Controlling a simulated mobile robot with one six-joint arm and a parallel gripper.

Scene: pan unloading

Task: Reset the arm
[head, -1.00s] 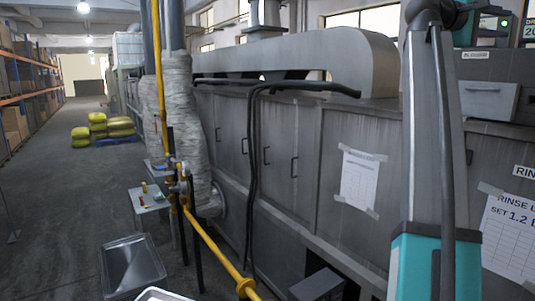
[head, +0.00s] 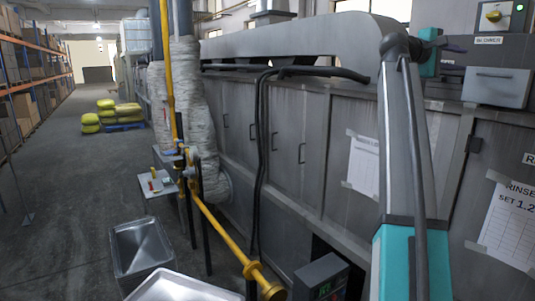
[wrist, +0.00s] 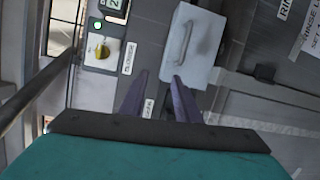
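My gripper (wrist: 157,92) shows in the wrist view as two purple-grey fingers with a clear gap between their tips. It is open, and nothing shows between the fingers. In the head view my gripper (head: 455,46) is small at the upper right, beyond the top of my raised arm, beside the grey machine. In the wrist view it points toward a grey handled box (wrist: 192,48) and a panel with a yellow knob (wrist: 101,51). No pan is in the gripper.
A long grey machine (head: 290,130) runs along the right. Yellow pipe (head: 222,236) and wrapped pipes stand beside it. Metal pans (head: 140,244) lie at the bottom left, with another pan (head: 185,287) in front.

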